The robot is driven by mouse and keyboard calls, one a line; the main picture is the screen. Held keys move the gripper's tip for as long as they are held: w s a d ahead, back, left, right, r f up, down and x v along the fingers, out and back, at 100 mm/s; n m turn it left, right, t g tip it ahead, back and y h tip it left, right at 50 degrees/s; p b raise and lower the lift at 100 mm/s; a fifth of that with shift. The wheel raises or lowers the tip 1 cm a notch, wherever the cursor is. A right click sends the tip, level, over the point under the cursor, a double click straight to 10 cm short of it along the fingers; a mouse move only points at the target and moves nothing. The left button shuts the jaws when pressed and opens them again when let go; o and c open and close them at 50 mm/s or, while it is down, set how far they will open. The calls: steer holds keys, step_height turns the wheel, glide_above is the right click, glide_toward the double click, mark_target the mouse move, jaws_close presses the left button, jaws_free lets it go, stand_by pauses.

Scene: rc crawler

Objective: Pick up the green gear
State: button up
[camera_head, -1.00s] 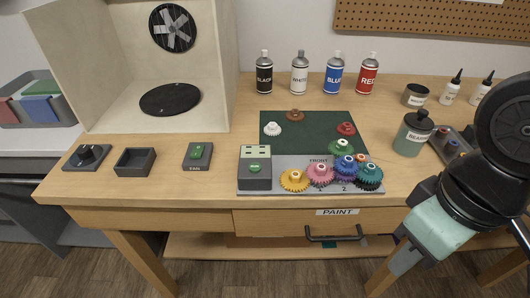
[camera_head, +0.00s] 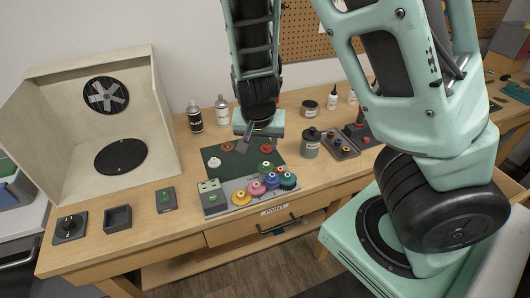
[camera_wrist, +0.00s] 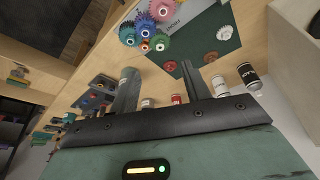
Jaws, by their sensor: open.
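The green gear (camera_head: 265,167) sits at the front right of the dark green mat (camera_head: 233,166), just behind the row of larger gears. In the wrist view the green gear (camera_wrist: 161,43) lies beyond my fingertips, beside the small orange gear (camera_wrist: 146,46). My gripper (camera_head: 245,138) is above the back part of the mat, behind and left of the green gear. It also shows in the wrist view (camera_wrist: 158,78), with its two fingers spread apart and nothing between them.
A white gear (camera_head: 214,162) and red gear (camera_head: 266,148) lie on the mat. Cans, including a black one (camera_head: 195,117), stand behind; a sealant jar (camera_head: 310,143) stands right.

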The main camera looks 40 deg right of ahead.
steer(key=d, duration=0.2)
steer(key=b, duration=0.5)
glide_toward(266, 165)
steer(key=f, duration=0.1)
steer(key=shift+h, duration=0.3)
steer(key=shift+p+x, duration=0.35)
steer(key=shift+x, duration=2.9)
steer(key=shift+a, duration=0.1)
steer(key=c, duration=0.6)
